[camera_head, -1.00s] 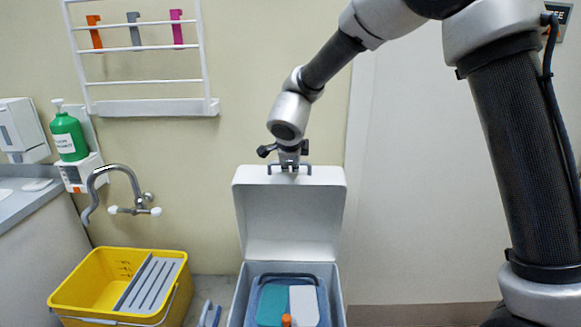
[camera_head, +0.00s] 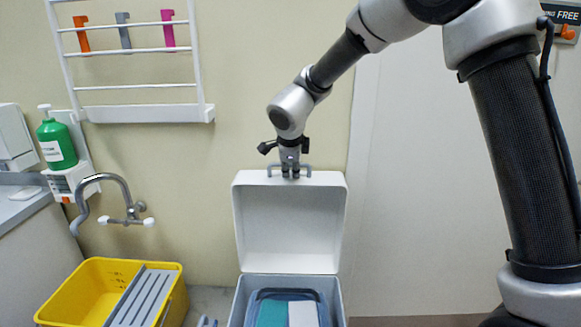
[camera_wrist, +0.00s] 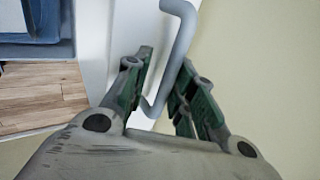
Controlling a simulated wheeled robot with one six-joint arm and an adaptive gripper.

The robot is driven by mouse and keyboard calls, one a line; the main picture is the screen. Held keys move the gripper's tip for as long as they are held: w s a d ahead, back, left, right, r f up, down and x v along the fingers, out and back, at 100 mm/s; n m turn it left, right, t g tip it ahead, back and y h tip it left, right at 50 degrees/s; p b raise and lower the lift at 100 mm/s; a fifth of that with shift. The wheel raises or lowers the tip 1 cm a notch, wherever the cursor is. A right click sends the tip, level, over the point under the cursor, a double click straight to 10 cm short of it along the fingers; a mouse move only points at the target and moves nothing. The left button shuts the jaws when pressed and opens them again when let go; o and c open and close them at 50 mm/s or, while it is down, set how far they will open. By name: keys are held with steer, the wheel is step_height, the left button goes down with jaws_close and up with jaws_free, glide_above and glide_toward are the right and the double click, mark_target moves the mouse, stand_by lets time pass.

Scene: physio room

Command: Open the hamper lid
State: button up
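The hamper lid (camera_head: 289,225) is a pale grey panel standing raised at the back of the hamper (camera_head: 238,300). Its bar handle (camera_head: 306,170) sticks out at the lid's top edge. My gripper (camera_head: 290,172) is at this handle, pointing down, with its fingers closed in on the bar from both sides. In the wrist view, the grey handle (camera_wrist: 178,50) passes between the green-padded fingers of my gripper (camera_wrist: 165,75); a narrow gap seems to show beside the bar. The open hamper shows teal and white items (camera_head: 302,313) inside.
A yellow bucket (camera_head: 75,290) with a grey slotted insert stands left of the hamper. A wall tap (camera_head: 125,200), a green soap bottle (camera_head: 56,143) and a white wall rack (camera_head: 130,87) are at the left. The wall right of the lid is bare.

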steer(key=shift+s, duration=0.1)
steer(key=v, duration=1.2)
